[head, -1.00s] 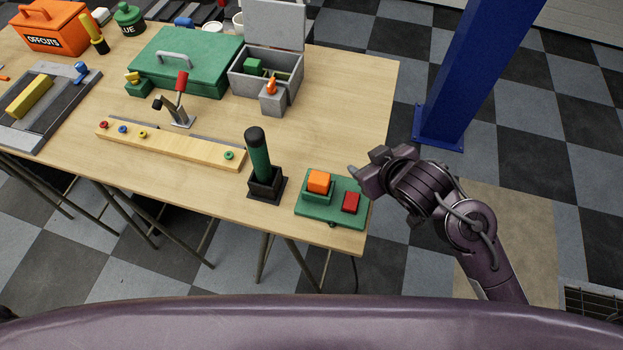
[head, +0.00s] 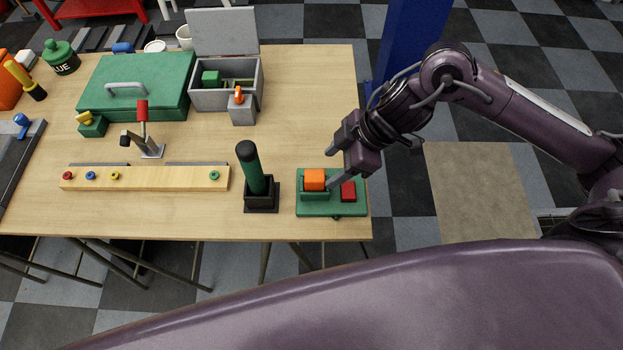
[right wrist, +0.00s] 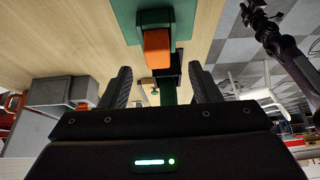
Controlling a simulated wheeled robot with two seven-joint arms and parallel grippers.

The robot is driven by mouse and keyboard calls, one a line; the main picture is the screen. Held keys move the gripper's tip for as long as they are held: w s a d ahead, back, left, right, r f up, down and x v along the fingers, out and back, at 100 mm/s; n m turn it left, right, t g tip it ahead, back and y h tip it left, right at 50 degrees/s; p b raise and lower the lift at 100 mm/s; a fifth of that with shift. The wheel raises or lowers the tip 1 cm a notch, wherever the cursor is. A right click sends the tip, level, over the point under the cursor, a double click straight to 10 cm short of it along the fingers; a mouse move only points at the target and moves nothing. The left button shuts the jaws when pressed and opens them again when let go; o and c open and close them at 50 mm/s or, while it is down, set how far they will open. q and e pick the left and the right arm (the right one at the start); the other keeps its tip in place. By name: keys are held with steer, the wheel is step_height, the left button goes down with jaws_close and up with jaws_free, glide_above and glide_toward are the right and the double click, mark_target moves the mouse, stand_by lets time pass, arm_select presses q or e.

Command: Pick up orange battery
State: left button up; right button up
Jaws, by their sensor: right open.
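The orange battery (head: 314,180) is a small orange block seated in a green holder (head: 318,208) near the table's front right corner. It also shows in the right wrist view (right wrist: 157,48), ahead of the fingers. My right gripper (head: 329,168) is open, just right of the battery and close to it in the head view. In the right wrist view its two fingers (right wrist: 161,70) stand apart with nothing gripped; the battery appears beyond their tips. What looks like my left gripper (right wrist: 260,16) shows small at the wrist view's upper right; its jaws are unclear.
A red block (head: 348,191) sits on the same green base, right of the battery. A dark green cylinder stands tilted in a black holder (head: 261,196) to the left. A wooden strip (head: 145,178), a green case (head: 135,85) and a grey box (head: 225,98) lie farther left and back.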

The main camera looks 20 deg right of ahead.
mark_target(317, 175)
steer(key=x, duration=0.2)
steer(key=p+x, duration=0.1)
steer(key=x, duration=0.2)
steer(key=shift+w+a+r+p, duration=0.15)
steer(key=shift+w+p, duration=0.05)
steer(key=shift+p, duration=0.1)
steer(key=shift+w+a+f, duration=0.1)
steer(key=shift+a+f, duration=0.1)
steer(key=shift+f, duration=0.25)
arm_select(q)
steer(key=shift+d+r, duration=0.15)
steer(key=shift+r, duration=0.75)
arm_select(e)
jaws_close()
steer(key=shift+r, duration=0.1)
